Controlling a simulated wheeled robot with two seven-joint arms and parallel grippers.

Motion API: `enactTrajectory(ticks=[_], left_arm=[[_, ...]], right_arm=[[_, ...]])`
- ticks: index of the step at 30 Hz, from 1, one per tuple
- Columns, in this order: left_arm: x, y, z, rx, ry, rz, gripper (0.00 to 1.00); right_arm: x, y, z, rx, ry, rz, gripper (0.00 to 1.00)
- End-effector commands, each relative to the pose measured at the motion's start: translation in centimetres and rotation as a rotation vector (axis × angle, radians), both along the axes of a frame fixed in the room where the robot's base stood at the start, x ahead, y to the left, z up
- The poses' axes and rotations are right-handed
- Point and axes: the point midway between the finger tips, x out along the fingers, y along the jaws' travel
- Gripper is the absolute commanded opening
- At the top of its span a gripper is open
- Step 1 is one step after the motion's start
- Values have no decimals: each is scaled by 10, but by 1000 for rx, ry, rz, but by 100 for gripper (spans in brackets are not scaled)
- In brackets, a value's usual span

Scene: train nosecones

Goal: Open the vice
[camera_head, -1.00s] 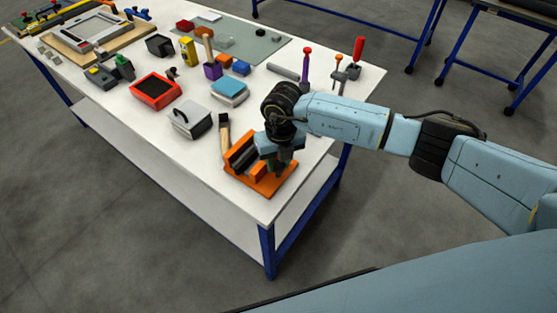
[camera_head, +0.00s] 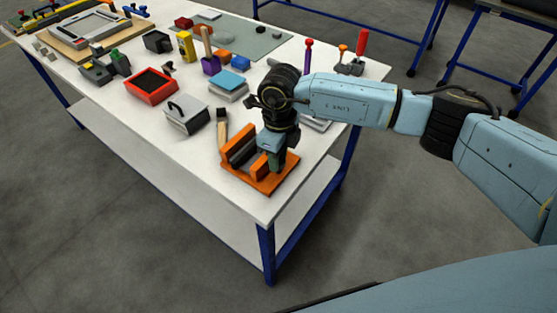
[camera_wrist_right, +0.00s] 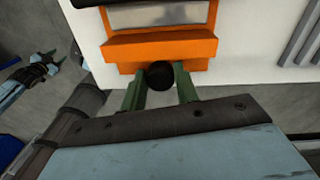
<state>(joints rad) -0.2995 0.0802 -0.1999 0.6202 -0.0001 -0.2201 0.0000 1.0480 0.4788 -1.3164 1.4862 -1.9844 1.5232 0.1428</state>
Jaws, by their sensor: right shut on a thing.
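The orange vice (camera_head: 279,183) sits on the near corner of the white table, with dark grey jaw faces. A gap shows between its jaws. In the right wrist view the vice's orange block (camera_wrist_right: 160,48) lies ahead of the fingers, with a grey metal surface behind it. My right gripper (camera_head: 275,165) points down at the vice's right end. In the wrist view its green fingers (camera_wrist_right: 160,84) stand on either side of a round black knob (camera_wrist_right: 160,76) and are shut on it. The fingers partly hide the knob's sides.
A wooden-handled brush or hammer (camera_head: 222,125) lies just behind the vice. A grey box with a black handle (camera_head: 187,118), a red-orange bin (camera_head: 151,87) and a blue-topped box (camera_head: 229,84) stand farther back. The table's front edge is close by.

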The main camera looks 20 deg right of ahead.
Motion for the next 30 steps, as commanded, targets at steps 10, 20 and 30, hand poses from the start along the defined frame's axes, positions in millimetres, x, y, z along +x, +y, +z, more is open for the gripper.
enactTrajectory(ticks=[10,20,30], left_arm=[[0,0,-24,0,0,0,43],[0,0,-31,0,0,0,43],[0,0,-31,0,0,0,43]], right_arm=[[1,1,-1,1,-3,235,8],[0,1,1,1,-4,331,8],[0,2,2,3,-5,342,8]])
